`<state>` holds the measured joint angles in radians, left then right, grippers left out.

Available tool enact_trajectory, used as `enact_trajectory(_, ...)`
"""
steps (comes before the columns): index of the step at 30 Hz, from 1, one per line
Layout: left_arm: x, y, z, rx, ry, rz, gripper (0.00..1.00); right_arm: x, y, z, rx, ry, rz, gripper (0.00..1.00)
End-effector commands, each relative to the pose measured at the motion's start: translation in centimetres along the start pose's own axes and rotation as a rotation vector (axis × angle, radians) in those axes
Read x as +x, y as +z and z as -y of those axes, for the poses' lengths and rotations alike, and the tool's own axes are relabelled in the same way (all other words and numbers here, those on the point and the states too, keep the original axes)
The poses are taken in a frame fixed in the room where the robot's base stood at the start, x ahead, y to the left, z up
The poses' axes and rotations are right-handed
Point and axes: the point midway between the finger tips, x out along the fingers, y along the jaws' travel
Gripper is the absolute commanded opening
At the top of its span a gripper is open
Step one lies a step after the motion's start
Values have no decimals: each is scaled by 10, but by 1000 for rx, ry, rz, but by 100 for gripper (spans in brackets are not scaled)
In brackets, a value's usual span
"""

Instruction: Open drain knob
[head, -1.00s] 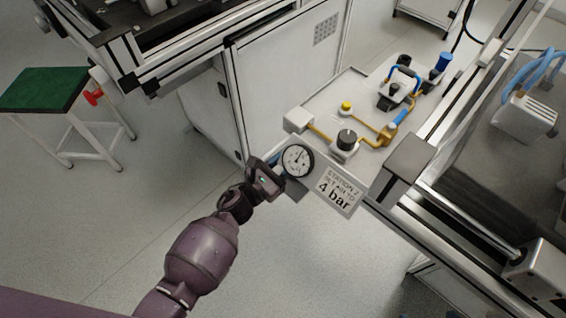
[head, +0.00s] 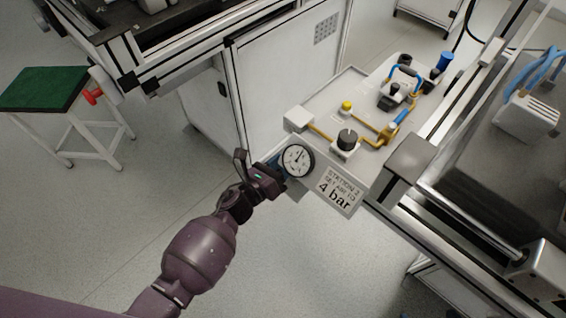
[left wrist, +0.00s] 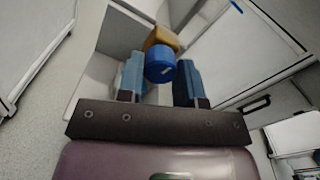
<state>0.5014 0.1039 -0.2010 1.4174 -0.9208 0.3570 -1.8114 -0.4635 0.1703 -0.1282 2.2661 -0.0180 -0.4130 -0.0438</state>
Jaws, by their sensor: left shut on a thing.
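The drain knob, a short blue cylinder (left wrist: 160,64), shows in the left wrist view in front of a yellow-orange fitting (left wrist: 161,38). My left gripper (left wrist: 160,76) has its two blue-grey fingers on either side of the knob and is shut on it. In the head view my left gripper (head: 279,172) is at the panel's front edge, just below the round pressure gauge (head: 298,160). The knob is hidden there behind the gripper and gauge. My right gripper is not in view.
A "4 bar" sign (head: 337,188) hangs right of the gauge. The panel (head: 330,105) carries a black knob (head: 347,139), a yellow button (head: 347,107) and yellow and blue piping. A white cabinet (head: 285,85) stands behind. Open floor lies below and left.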

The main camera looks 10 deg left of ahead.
Motion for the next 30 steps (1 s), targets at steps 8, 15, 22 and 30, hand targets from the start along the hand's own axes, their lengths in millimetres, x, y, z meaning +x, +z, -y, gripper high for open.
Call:
enact_trajectory(8,1,1,1,-145,-2,1,10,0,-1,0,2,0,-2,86)
enact_trajectory(15,1,1,1,-198,-1,1,10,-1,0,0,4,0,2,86)
enact_trajectory(22,1,1,1,-206,-1,2,10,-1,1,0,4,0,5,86)
enact_trajectory(30,1,2,1,-205,-1,2,44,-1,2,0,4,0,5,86)
